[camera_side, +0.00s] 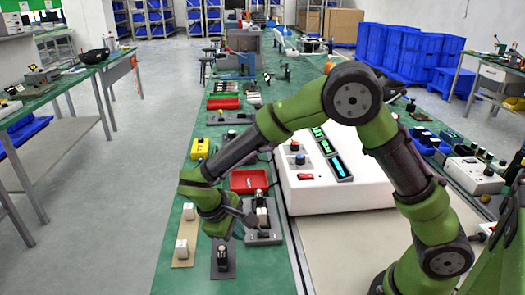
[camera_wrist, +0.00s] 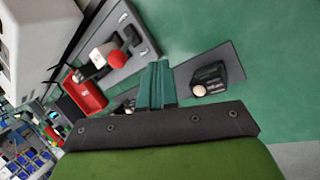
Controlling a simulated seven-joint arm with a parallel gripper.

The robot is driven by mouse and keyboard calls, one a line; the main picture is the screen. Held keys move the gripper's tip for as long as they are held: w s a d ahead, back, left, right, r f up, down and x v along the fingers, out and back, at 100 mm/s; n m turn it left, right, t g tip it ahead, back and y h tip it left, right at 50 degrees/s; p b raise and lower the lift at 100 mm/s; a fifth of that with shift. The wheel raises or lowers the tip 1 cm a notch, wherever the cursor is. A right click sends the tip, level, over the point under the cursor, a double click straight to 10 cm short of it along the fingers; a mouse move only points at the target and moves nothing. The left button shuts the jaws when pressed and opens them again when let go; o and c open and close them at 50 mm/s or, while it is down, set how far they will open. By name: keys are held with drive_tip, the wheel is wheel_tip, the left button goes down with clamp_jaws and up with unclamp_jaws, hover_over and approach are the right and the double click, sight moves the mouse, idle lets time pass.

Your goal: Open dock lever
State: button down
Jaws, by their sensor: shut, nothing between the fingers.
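The dock (camera_side: 264,237) is a grey plate with a pale block and dark upright parts, right of my gripper in the side view. In the wrist view the dock (camera_wrist: 124,35) is at upper left, with a red ball knob (camera_wrist: 117,59) next to a white block (camera_wrist: 101,54). I take the red knob to be the lever's end. My gripper (camera_side: 250,219) is at the dock's left side in the side view. Its teal fingers (camera_wrist: 157,75) are together and empty in the wrist view. They appear apart from the red knob; whether they touch another dock part cannot be told.
A dark plate with a black switch-like part (camera_side: 222,257) stands in front of the gripper. White blocks (camera_side: 182,248) stand on a tan plate at left. A large white console (camera_side: 340,190) stands to the right.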

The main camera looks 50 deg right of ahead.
drive_tip(key=shift+d+r, duration=0.2)
drive_tip(key=shift+d, duration=0.55)
drive_tip(key=shift+d+r, duration=0.15)
drive_tip(key=shift+d, duration=0.55)
drive_tip(key=shift+s+d+r+t+y, duration=0.3)
drive_tip(key=shift+s+d+t+y, duration=0.1)
drive_tip(key=shift+t+y, duration=0.15)
drive_tip(key=shift+s+d+r+t+y, duration=0.2)
drive_tip(key=shift+s+d+t+y, duration=0.1)
drive_tip(key=shift+s+d, duration=0.3)
drive_tip(key=shift+s+d+r+t+y, duration=0.15)
drive_tip(key=shift+s+d+t+y, duration=0.1)
drive_tip(key=shift+s+d, duration=0.3)
drive_tip(key=shift+r, duration=0.15)
drive_tip(key=shift+r, duration=0.7)
drive_tip(key=shift+a, duration=0.1)
